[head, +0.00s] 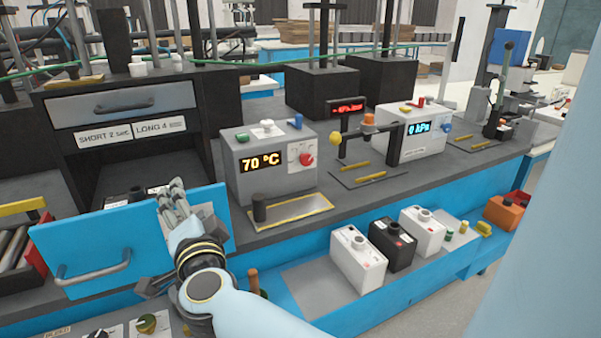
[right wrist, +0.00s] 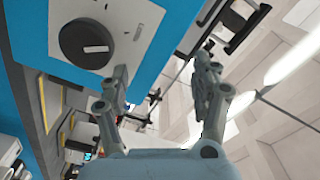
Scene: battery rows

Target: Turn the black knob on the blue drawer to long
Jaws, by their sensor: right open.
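The blue drawer (head: 130,245) with a grey bar handle stands at the left in the head view. My right gripper (head: 172,190) is at its upper right edge, its fingers pointing up. In the right wrist view the black knob (right wrist: 87,42) sits on a pale plate set in a blue surface, with a white mark on its face. My right gripper (right wrist: 165,85) is open and empty there, its fingers apart and below right of the knob, not around it. Labels SHORT 2 and LONG 4 (head: 130,132) are above the drawer. My left gripper is not in view.
A grey box reading 70 °C (head: 262,165) stands right of the drawer on the dark bench. White and black boxes (head: 390,245) stand on the lower blue shelf. A red bin (head: 25,255) is at far left. Another black knob (head: 97,334) and an olive knob (head: 146,323) show at the bottom.

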